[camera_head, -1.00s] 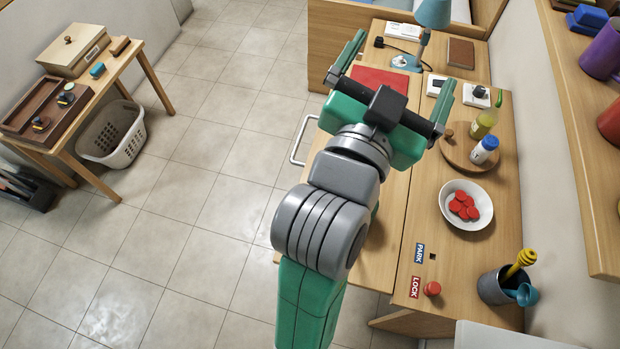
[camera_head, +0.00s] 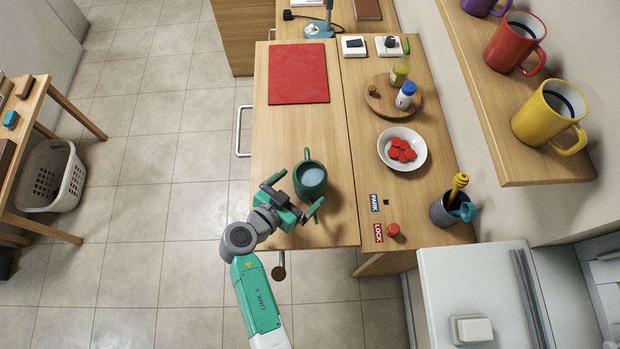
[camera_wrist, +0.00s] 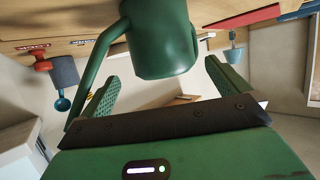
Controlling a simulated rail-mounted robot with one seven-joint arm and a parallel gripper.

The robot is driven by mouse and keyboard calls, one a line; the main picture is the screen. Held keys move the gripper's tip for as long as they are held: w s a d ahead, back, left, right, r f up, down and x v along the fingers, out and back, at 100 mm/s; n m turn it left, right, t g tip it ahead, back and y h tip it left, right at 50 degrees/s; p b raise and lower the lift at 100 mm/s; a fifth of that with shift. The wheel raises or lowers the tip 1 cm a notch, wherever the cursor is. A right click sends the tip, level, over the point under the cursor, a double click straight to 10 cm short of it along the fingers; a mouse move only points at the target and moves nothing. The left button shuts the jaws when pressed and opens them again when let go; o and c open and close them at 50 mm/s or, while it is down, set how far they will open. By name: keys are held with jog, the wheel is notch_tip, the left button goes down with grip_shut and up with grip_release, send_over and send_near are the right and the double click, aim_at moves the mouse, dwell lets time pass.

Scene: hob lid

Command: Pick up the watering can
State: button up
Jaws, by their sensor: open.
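The watering can (camera_head: 311,182) is dark green and stands on the wooden worktop, in the lower middle of the head view. Its open top shows a pale inside. My gripper (camera_head: 296,193) is just in front of it, at its lower left, with the fingers spread. In the wrist view the can's green body (camera_wrist: 160,42) fills the upper middle, with a long thin spout or handle at its left. My open gripper's fingers (camera_wrist: 160,76) lie to either side of and below the body. I cannot tell whether either touches it.
A red mat (camera_head: 298,73) lies farther back on the worktop. To the right are a white bowl (camera_head: 418,162) of red discs, a round board (camera_head: 375,103) with bottles, a red knob (camera_head: 393,230) and a grey utensil pot (camera_head: 440,213). A shelf of mugs (camera_head: 485,105) overhangs at right.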

aim_at(310, 177)
jog(key=shift+b+x, duration=0.4)
jog(key=shift+x, duration=2.7)
jog(key=shift+a, duration=0.2)
jog(key=c, duration=1.3)
